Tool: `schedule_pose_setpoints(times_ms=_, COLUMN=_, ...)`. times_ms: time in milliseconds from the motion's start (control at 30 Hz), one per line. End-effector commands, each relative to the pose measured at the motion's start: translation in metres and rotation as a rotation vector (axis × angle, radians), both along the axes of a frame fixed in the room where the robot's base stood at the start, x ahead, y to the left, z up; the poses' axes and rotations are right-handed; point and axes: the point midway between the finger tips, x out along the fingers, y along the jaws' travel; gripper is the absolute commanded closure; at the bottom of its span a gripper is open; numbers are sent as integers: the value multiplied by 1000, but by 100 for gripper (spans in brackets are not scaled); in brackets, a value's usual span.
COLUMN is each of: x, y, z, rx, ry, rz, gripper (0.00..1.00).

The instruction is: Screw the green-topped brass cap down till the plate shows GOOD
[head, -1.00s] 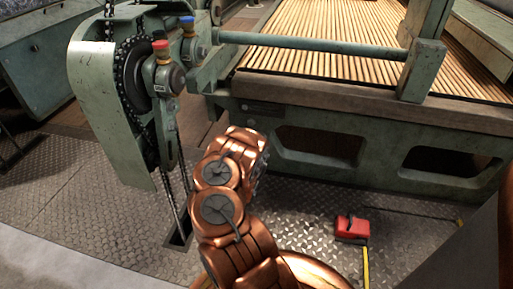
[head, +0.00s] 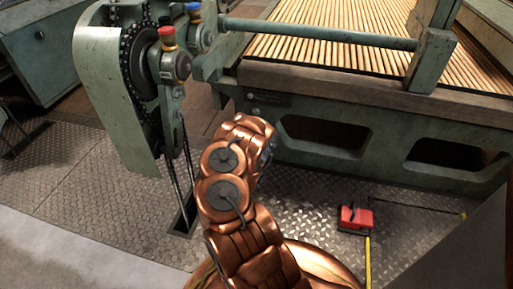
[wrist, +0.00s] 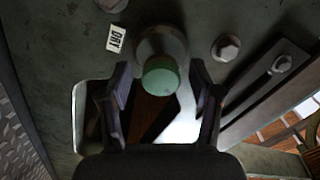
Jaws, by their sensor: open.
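In the wrist view a brass cap (wrist: 162,44) with a round green top (wrist: 160,77) stands out from a grey-green metal face. My gripper (wrist: 161,82) is open, with one dark finger on each side of the green top and a visible gap on both sides. The fingers do not appear to touch it. A small white plate (wrist: 115,38) left of the cap reads DRY. In the head view my copper arm hides the gripper, and the green-topped cap does not show.
Bolt heads and a slotted bar (wrist: 265,75) lie right of the cap. In the head view, a red-topped fitting (head: 168,36) and a blue-topped one (head: 194,12) sit by the chain guard (head: 112,90). A red box (head: 355,217) with a yellow strip lies on the floor.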

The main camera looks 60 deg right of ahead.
Motion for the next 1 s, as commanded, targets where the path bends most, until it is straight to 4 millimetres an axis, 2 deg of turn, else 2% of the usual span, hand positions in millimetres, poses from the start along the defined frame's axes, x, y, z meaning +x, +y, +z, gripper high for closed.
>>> schedule_pose_setpoints(times_ms=700, x=-27, y=72, z=0, rx=1, ry=-2, rz=-1, gripper=36)
schedule_pose_setpoints(times_ms=1000, x=-33, y=87, z=-3, rx=8, ry=3, rz=0, gripper=36)
